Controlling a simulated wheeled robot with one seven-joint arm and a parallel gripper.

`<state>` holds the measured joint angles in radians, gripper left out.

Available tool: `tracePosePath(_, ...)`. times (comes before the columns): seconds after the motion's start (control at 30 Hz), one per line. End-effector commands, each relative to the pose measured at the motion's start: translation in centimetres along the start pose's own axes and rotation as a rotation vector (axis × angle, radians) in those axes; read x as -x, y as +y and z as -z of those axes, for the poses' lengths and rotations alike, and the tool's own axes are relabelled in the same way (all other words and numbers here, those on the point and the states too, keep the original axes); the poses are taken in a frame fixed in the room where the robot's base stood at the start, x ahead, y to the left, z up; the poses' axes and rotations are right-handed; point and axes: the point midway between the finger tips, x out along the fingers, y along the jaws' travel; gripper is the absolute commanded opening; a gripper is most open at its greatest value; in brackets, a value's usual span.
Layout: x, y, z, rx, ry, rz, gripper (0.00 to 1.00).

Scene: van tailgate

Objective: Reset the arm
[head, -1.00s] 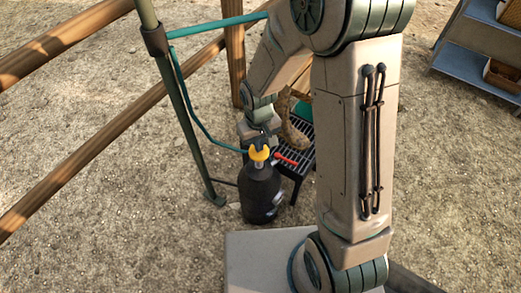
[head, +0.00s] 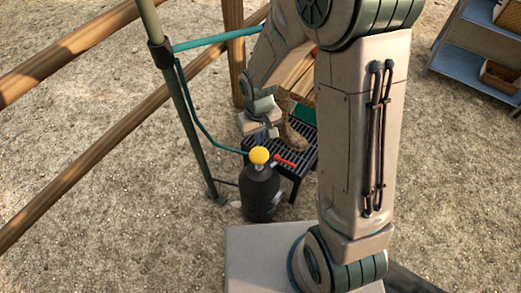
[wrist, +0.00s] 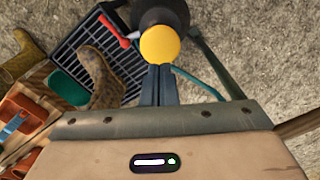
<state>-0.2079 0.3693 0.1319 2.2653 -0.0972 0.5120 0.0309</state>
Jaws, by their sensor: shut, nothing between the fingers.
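My gripper (head: 268,133) hangs at the end of my bent arm, just above and behind the yellow knob (head: 259,155) of a dark canister (head: 260,195). In the wrist view the two fingers of my gripper (wrist: 158,70) are together with nothing between them. Their tips lie just below the yellow knob (wrist: 160,43) in the picture; whether they touch it I cannot tell. The dark canister (wrist: 158,12) shows behind the knob, partly cut off by the top edge.
A black slatted rack (wrist: 80,42) stands beside the canister, with a red handle (wrist: 113,30) near it and a brown boot (wrist: 98,75) on it. A green post (head: 178,110) carries a teal hose (head: 205,125). Blue shelves (head: 475,60) stand far right; open gravel lies between.

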Motion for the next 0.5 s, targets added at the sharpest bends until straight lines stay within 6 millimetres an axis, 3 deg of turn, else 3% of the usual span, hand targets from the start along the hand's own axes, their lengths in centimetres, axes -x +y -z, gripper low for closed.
tracePosePath(0.3, 0.5, 0.1, 0.0, -0.003, 0.003, -0.001, 0.00)
tracePosePath(0.37, 1.7, 0.3, -0.1, -0.010, 0.009, -0.004, 0.00)
tracePosePath(0.5, 7.5, 1.6, -1.0, -0.050, 0.035, -0.018, 0.00)
